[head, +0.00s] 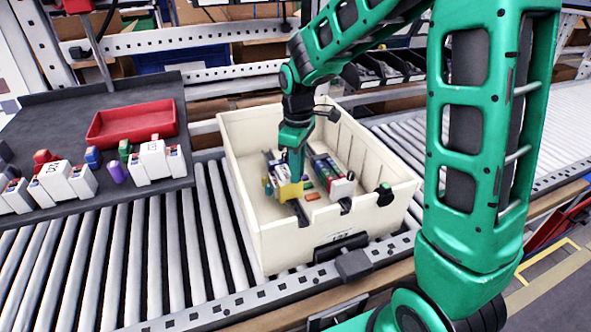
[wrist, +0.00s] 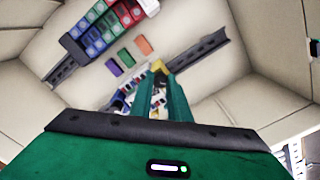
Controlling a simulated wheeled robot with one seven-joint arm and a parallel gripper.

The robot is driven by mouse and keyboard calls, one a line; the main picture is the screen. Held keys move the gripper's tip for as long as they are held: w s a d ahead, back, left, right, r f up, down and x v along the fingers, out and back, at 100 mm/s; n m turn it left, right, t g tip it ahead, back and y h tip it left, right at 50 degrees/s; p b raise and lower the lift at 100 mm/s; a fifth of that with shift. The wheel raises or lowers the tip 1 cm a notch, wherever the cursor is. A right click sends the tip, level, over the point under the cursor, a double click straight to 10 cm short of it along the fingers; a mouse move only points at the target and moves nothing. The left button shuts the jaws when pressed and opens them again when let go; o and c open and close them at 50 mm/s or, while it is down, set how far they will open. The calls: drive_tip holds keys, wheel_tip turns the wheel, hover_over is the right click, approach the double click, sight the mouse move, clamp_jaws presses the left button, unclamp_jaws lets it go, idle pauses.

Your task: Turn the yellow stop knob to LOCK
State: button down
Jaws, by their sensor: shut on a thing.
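My gripper (head: 296,172) reaches down into a cream tote (head: 290,232), above the left group of parts. A yellow piece (head: 288,191) shows right at the fingertips. It also shows in the wrist view (wrist: 158,66), just beyond the green fingers of my gripper (wrist: 171,88). I take it for the yellow stop knob; the jaws are shut on it, and the fingers partly hide it. I cannot read any LOCK mark or tell which way the knob is turned. White and blue parts (wrist: 143,99) lie behind the fingers.
A row of red, green and blue blocks (wrist: 101,28) sits on a dark rail in the tote, with loose coloured pieces between the rails. The tote walls rise around my gripper. A red tray (head: 132,123) stands on the dark side table. Rollers (head: 130,262) surround the tote.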

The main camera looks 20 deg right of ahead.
drive_tip(key=shift+n, duration=0.5)
drive_tip(key=c, duration=1.7)
unclamp_jaws()
drive_tip(key=shift+o, duration=0.2)
